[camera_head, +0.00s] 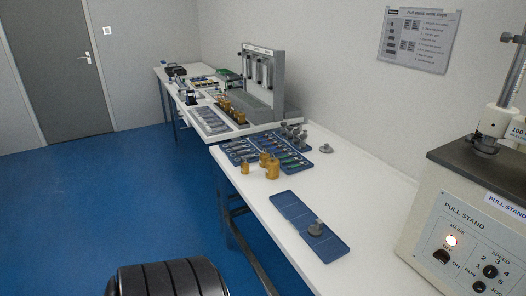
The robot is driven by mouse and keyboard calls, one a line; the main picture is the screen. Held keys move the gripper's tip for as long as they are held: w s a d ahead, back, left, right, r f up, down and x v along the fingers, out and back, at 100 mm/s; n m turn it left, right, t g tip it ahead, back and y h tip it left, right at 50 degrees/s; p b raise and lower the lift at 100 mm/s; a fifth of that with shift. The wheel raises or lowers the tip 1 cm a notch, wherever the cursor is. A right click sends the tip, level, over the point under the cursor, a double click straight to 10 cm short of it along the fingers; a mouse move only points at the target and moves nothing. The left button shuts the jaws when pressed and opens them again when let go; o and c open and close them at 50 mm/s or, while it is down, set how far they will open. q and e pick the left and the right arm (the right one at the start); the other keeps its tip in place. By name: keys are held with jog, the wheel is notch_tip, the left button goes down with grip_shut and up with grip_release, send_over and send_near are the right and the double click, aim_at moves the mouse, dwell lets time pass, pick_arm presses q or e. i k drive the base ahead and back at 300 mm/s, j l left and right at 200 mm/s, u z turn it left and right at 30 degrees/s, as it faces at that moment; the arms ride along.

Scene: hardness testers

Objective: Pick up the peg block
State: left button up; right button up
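I cannot tell for certain which thing is the peg block. A small grey piece with a knob-like top (316,229) sits on the near end of a blue sectioned tray (287,204) on the white bench. Another small grey piece (326,149) stands alone on the bench near the wall. Several grey pieces (293,132) stand together at the back of a blue tool tray. Neither of my grippers is in view.
Brass weights (272,169) stand on the white bench (345,180), beside a blue tool tray (243,151). The pull stand (470,225) fills the right. A grey rack (263,77) stands farther back. Blue floor (110,205) is open at left. A black ribbed object (170,279) is at the bottom.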

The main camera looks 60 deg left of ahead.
aim_at(315, 231)
jog(key=k+l+u, duration=0.1)
jog(key=u, duration=1.4)
